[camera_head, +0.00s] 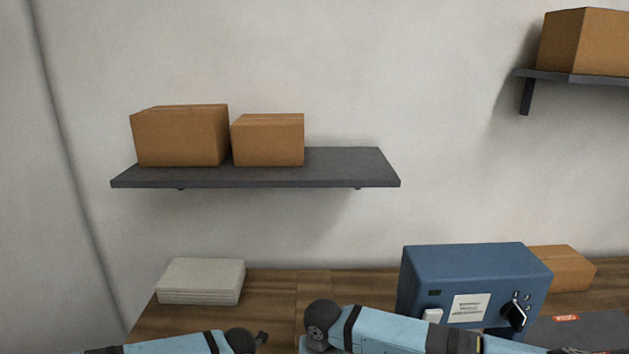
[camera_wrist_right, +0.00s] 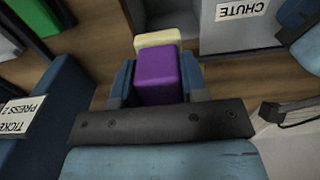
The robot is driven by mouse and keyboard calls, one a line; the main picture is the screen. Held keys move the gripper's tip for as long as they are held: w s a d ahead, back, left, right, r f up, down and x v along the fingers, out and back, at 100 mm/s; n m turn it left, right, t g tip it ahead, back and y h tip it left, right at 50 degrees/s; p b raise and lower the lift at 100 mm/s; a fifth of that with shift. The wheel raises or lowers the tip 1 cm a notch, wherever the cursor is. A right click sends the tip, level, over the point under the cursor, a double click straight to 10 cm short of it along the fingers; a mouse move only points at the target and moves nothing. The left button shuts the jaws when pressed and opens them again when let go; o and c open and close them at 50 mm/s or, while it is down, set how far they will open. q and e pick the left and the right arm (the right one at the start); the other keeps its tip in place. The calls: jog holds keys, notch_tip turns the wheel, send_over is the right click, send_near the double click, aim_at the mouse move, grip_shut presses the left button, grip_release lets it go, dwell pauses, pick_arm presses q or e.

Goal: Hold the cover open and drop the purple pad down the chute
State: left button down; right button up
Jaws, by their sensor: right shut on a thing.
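In the right wrist view, my right gripper (camera_wrist_right: 157,78) is shut on the purple pad (camera_wrist_right: 157,76), with a blue finger on each side of it. A cream piece (camera_wrist_right: 158,39) shows just beyond the pad; I cannot tell whether it is part of it. A grey housing (camera_wrist_right: 235,40) with a CHUTE label (camera_wrist_right: 241,10) stands beyond, up and to the right, apart from the pad. I cannot make out its cover or opening. In the head view only parts of my arms show at the bottom; the left gripper cannot be seen.
A blue machine (camera_head: 472,268) stands on the wooden table (camera_head: 275,283), with a cardboard box (camera_head: 562,266) behind it. A pale stack (camera_head: 201,280) lies at the left. A green thing (camera_wrist_right: 33,15) shows in the right wrist view. Wall shelves (camera_head: 345,168) are above.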

jog(key=shift+s+d+f, duration=0.1)
jog(key=shift+s+f, duration=0.05)
jog(key=shift+f, duration=0.6)
jog(key=shift+s+d+f, duration=0.15)
jog(key=shift+s+f, duration=0.05)
jog(key=shift+f, duration=0.5)
jog(key=shift+s+d+f, duration=0.1)
jog(key=shift+s+f, duration=0.05)
jog(key=shift+f, duration=0.6)
jog(key=o, duration=1.5)
jog(key=shift+o, duration=0.2)
jog(key=shift+r, duration=0.15)
jog(key=shift+r, duration=3.4)
